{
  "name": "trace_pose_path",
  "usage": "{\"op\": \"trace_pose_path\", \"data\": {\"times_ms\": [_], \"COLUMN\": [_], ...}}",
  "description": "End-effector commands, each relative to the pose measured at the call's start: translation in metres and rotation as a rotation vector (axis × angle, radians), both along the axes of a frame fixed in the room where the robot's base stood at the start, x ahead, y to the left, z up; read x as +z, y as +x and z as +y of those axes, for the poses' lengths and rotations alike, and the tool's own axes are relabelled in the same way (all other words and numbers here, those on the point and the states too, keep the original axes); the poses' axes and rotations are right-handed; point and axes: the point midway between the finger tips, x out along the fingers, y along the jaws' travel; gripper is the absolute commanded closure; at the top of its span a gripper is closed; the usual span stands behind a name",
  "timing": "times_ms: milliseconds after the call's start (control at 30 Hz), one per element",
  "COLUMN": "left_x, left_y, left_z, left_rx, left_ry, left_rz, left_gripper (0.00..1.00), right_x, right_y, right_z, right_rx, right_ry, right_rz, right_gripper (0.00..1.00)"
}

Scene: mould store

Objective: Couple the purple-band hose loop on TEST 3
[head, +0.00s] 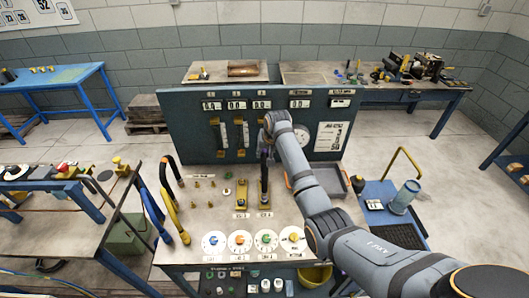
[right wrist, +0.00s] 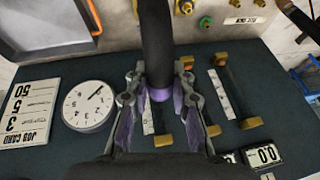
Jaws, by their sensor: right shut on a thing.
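My right gripper (head: 267,126) is in front of the upright panel, above the bench. In the right wrist view, its purple-padded fingers (right wrist: 160,105) are shut on a thick black hose with a purple band (right wrist: 160,93). In the head view the dark hose (head: 264,170) shows below the gripper, over the bench top beside a yellow block (head: 241,193). I cannot tell whether its end touches a fitting. Small labels lie at the bench front, too small to read surely. My left gripper is out of view.
The panel (head: 185,120) carries brass-ended tubes and a job card (head: 330,136). A round gauge (right wrist: 89,106) shows in the wrist view. Yellow (head: 172,212) and dark hose loops stand at the bench's left. Coloured dials (head: 239,240) line its front. A grey tray (head: 330,180) is right.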

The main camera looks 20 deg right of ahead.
Motion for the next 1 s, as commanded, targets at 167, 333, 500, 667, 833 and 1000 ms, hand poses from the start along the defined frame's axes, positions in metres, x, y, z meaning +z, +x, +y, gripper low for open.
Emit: {"op": "trace_pose_path", "data": {"times_ms": [167, 333, 500, 667, 833, 1000], "left_x": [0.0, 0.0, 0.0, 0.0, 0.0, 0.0], "left_y": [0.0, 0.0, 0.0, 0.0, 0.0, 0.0], "left_z": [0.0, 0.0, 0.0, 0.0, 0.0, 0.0], "left_rx": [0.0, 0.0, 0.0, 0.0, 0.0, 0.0], "left_ry": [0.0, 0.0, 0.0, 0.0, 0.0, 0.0], "left_rz": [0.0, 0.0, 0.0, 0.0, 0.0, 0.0], "left_gripper": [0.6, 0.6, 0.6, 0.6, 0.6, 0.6], "right_x": [-0.005, -0.007, -0.007, -0.007, -0.009, -0.011], "right_y": [0.0, 0.0, 0.0, 0.0, 0.0, 0.0], "right_z": [0.0, 0.0, 0.0, 0.0, 0.0, 0.0], "right_rx": [0.0, 0.0, 0.0, 0.0, 0.0, 0.0], "right_ry": [0.0, 0.0, 0.0, 0.0, 0.0, 0.0], "right_rz": [-0.001, -0.001, -0.001, -0.001, -0.001, -0.001], "right_gripper": [1.0, 1.0, 1.0, 1.0, 1.0, 1.0]}}
